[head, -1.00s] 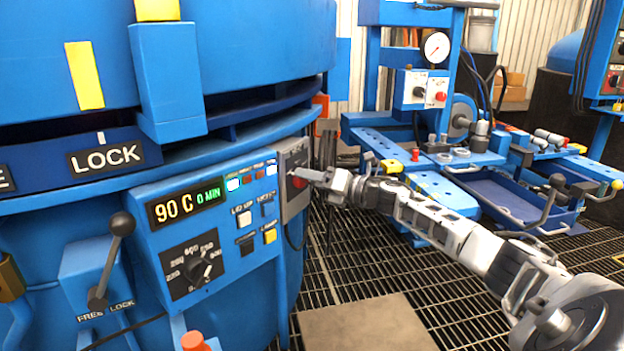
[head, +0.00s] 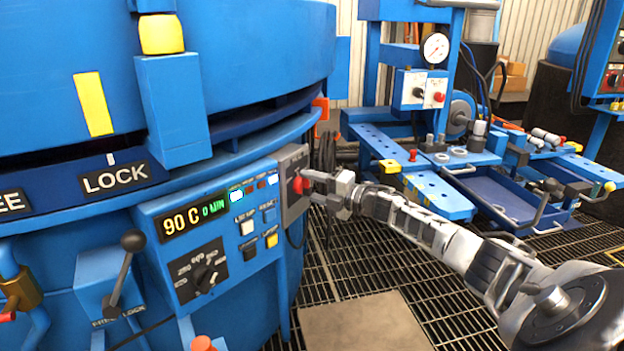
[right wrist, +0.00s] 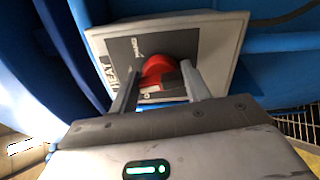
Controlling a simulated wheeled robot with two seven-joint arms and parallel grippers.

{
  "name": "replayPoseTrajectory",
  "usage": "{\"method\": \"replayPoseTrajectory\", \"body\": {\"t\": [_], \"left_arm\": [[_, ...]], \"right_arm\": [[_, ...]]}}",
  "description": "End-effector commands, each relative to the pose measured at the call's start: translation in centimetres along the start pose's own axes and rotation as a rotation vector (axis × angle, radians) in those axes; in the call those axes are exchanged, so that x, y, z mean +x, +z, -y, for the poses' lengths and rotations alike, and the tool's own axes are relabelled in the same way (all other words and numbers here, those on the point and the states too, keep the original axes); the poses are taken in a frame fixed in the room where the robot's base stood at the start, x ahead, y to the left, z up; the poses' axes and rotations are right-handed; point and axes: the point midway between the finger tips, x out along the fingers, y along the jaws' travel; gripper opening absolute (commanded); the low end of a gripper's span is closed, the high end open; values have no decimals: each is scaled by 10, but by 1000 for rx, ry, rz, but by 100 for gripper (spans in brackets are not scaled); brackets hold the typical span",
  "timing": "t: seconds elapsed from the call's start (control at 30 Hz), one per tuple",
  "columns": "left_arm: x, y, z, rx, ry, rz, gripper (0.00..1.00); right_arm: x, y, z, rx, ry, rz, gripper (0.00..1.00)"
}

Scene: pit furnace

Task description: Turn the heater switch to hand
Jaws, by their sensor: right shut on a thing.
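The heater switch is a red knob (right wrist: 160,76) on a grey box (right wrist: 225,38) with a dark label plate, seen in the right wrist view. The plate's lettering is partly hidden and not all readable. In the head view the red knob (head: 299,186) shows on the grey box (head: 291,160) at the right end of the furnace's control panel. My right gripper (right wrist: 157,92) is shut on the red knob, one finger on each side; it also shows in the head view (head: 310,188). My left gripper is not in view.
The control panel (head: 208,240) beside the switch box reads 90 C and carries buttons and a black dial (head: 202,276). A lever with a black ball (head: 133,240) stands to its left. A blue workbench (head: 440,192) stands right, beyond the grated floor.

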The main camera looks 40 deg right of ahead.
Motion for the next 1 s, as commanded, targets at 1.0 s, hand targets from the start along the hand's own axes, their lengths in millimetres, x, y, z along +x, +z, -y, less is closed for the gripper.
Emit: {"method": "replayPoseTrajectory", "body": {"t": [1.0], "left_arm": [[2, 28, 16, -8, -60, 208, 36]], "right_arm": [[0, -2, 4, 884, -1, 1, 24]]}}
